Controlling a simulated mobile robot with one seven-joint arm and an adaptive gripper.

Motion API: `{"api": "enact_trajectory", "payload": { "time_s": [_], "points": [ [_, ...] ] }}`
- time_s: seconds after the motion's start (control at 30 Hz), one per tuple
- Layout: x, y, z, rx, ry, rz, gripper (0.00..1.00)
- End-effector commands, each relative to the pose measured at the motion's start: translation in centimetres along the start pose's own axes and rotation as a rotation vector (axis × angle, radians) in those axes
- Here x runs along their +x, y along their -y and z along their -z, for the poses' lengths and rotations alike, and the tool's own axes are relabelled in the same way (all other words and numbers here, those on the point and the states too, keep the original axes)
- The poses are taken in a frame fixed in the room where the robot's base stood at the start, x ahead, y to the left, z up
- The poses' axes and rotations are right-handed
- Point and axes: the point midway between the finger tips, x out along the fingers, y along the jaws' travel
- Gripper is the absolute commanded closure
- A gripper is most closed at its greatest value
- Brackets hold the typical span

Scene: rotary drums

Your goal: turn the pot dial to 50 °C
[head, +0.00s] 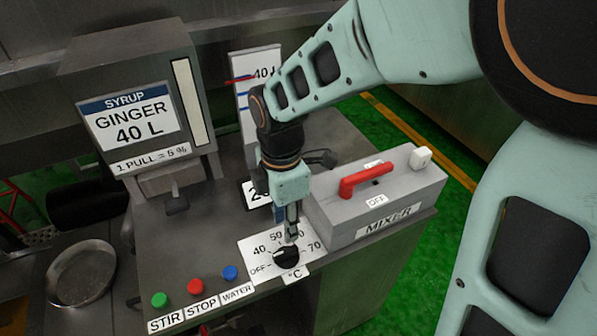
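The pot dial (287,257) is a black round knob on a white scale plate (255,247) at the front of the counter. The plate reads OFF, 40, 50 and 70 with °C below; the mark between 50 and 70 is partly hidden by my gripper. A light mark on the knob's left side seems to face the OFF and 40 side, but it is too small to read exactly. My gripper (291,234) points down at the knob's top from behind. Whether its fingers touch the knob or are closed on it is unclear.
The mixer box (375,205) with a red lever (367,180) stands close right of my gripper. The green (159,300), red (195,287) and blue (230,273) buttons are left of the dial. The syrup dispenser (130,110) stands behind left. A metal bowl (82,275) is at far left.

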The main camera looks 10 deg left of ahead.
Motion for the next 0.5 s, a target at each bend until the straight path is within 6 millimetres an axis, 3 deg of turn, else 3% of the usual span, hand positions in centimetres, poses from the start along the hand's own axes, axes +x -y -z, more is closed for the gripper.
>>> {"api": "enact_trajectory", "payload": {
  "time_s": [0.3,0.5],
  "points": [
    [6.0,0.1,0.0,0.001,-0.001,0.004,0.7],
    [8.8,-0.1,0.0,0.002,0.0,-0.001,0.7]
  ]
}}
